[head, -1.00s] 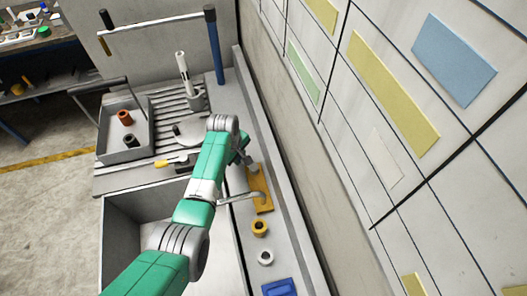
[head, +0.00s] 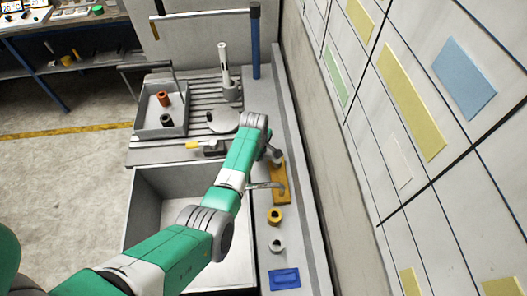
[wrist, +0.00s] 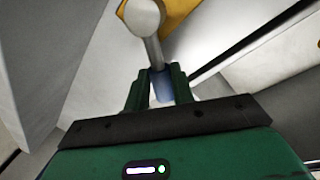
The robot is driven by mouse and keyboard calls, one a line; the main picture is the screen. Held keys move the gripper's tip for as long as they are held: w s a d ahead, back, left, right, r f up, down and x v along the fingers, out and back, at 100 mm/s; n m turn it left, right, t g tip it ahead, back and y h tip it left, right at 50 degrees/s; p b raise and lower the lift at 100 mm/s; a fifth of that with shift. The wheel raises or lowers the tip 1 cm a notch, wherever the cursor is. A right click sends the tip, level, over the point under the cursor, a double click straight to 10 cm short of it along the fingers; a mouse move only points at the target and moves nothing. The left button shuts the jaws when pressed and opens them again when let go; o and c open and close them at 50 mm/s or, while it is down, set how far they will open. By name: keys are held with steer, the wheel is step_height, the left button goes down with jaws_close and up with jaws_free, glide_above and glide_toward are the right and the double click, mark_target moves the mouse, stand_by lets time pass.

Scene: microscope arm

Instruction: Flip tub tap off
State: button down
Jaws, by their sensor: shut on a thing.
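The tub tap has a grey spout (head: 264,186) over the tub and an orange-yellow base plate (head: 280,193) on the ledge by the wall. In the wrist view, the base plate (wrist: 178,12) shows at the top, with a round grey knob in front of it. A grey tap lever (wrist: 153,48) with a blue end runs from the knob down between my fingers. My gripper (wrist: 160,74) is shut on the lever's blue end. In the head view, my arm hides most of the gripper and lever.
The grey tub (head: 150,215) lies left of the tap. A yellow ring (head: 275,215), a grey ring (head: 277,245) and a blue block (head: 285,279) sit on the ledge. The tiled wall (head: 430,190) closes the right. A grey carrier (head: 153,131) stands on the ribbed drainboard.

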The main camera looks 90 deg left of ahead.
steer(key=shift+r, duration=0.1)
steer(key=c, duration=1.5)
jaws_free()
steer(key=r, duration=0.2)
steer(key=d+r, duration=0.1)
steer(key=r, duration=0.2)
steer(key=r+p, duration=0.1)
steer(key=r, duration=0.1)
steer(key=shift+s+d+r, duration=0.2)
steer(key=shift+s+r, duration=0.1)
steer(key=shift+s, duration=0.05)
